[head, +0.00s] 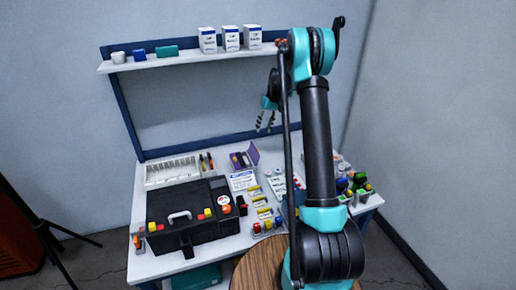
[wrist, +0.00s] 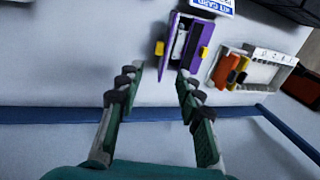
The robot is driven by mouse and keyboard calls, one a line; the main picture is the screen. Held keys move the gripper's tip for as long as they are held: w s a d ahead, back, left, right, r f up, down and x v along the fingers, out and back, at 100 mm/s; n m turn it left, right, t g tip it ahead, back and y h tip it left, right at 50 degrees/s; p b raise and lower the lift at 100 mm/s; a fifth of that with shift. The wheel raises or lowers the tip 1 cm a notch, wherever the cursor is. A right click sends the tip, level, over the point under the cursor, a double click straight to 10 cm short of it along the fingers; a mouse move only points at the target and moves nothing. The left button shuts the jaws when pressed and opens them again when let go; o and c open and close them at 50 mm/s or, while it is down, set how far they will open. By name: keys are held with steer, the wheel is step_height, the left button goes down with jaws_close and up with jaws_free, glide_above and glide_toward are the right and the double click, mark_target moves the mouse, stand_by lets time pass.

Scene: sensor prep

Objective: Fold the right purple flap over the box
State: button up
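The purple box (head: 243,165) stands near the back of the white table in the head view. One purple flap (head: 253,153) stands up at its right side. In the wrist view the box (wrist: 184,40) lies near the top, with pale contents inside. Purple flaps with yellow tabs stand open at its left (wrist: 164,38) and right (wrist: 205,37) sides. My gripper (head: 266,115) hangs in the air above and behind the box. In the wrist view my gripper (wrist: 158,76) is open, with empty fingers pointing towards the box and apart from it.
A black toolbox (head: 190,214) fills the table's left front. A white rack (head: 172,171) is left of the box, and a printed card (head: 243,180) lies in front. Small bottles stand at right (head: 355,185). A shelf with white boxes (head: 230,38) hangs above.

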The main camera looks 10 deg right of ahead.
mark_target(255, 153)
steer(key=x, duration=1.2)
steer(key=shift+c, duration=0.5)
jaws_close()
